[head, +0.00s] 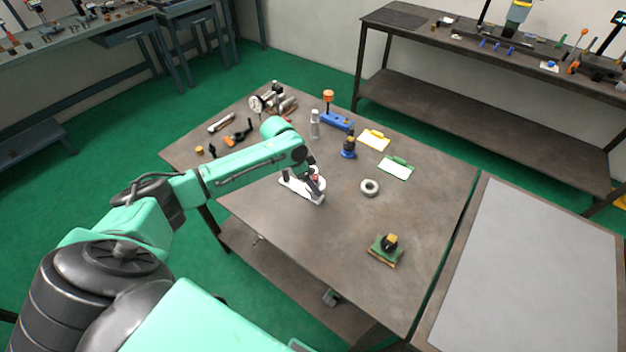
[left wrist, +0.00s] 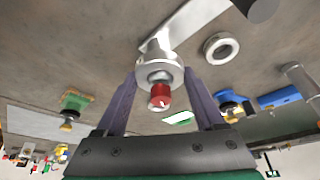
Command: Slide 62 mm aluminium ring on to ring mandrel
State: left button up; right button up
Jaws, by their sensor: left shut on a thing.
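My left gripper (head: 316,184) is over the pale metal base plate of the ring mandrel (head: 300,187). In the left wrist view its two purple fingers (left wrist: 160,80) are on either side of a silver round piece that looks like the aluminium ring (left wrist: 146,74). The mandrel's red-tipped end (left wrist: 161,95) shows in the middle of this piece, which seems to be around it. How far down the ring sits cannot be told. A second, thick grey ring (head: 369,187) lies flat and apart on the table; it also shows in the left wrist view (left wrist: 221,48). My right gripper is not in view.
A green block with a black and yellow knob (head: 387,248) stands near the front right. Tools crowd the back left. The table's front middle is clear.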

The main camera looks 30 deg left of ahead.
pick_arm(q)
jog(key=o, duration=1.4)
jog(key=shift+o, duration=0.2)
jog(key=shift+f, duration=0.1)
jog(key=b+v, duration=0.3)
jog(key=v, duration=1.1)
jog(key=shift+r, duration=0.3)
